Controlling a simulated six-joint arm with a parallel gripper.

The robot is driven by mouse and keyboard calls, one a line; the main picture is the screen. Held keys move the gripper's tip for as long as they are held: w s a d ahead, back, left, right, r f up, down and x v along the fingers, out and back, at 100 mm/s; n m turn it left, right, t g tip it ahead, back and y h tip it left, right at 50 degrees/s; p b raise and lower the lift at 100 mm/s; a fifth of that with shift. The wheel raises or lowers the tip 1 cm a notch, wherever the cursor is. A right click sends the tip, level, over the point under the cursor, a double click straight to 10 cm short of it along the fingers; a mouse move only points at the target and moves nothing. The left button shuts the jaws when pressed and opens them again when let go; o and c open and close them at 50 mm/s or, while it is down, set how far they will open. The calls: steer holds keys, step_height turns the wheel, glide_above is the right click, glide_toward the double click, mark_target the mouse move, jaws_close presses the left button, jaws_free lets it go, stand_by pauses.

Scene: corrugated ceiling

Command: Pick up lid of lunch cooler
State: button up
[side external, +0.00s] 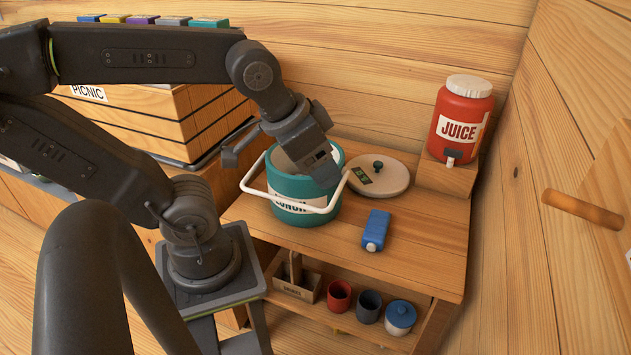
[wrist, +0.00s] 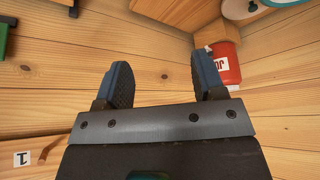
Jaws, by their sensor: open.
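The lid (side external: 399,181) is a pale round disc with a dark knob and a green patch, lying on the wooden table just right of the lunch cooler. The teal lunch cooler (side external: 331,214) stands upright, its white handle swung down in front. My gripper (wrist: 162,78) is open and empty, its two fingers apart in the wrist view. In the side view my wrist is over the cooler, left of the lid, and hides part of the cooler's top; the fingertips are not clear there. A pale rounded edge (wrist: 243,9) at the wrist view's top right may be the lid.
A red juice dispenser (side external: 461,122) stands on a wooden block (side external: 444,180) right of the lid. A blue bottle (side external: 376,230) lies in front of the lid. The shelf below holds several cups. The table's right front is clear. A wooden peg (side external: 583,212) sticks out at right.

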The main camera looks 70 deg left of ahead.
steer(key=n+g+y, duration=0.2)
steer(key=n+g, duration=0.1)
steer(key=n, duration=0.6)
glide_above(378, 163)
steer(key=s+d, duration=0.1)
steer(key=f, duration=2.3)
steer(key=shift+s+d+f, duration=0.15)
steer(key=shift+d+f, duration=0.05)
steer(key=shift+f, duration=0.15)
steer(key=shift+x, duration=3)
steer(key=shift+a, duration=0.15)
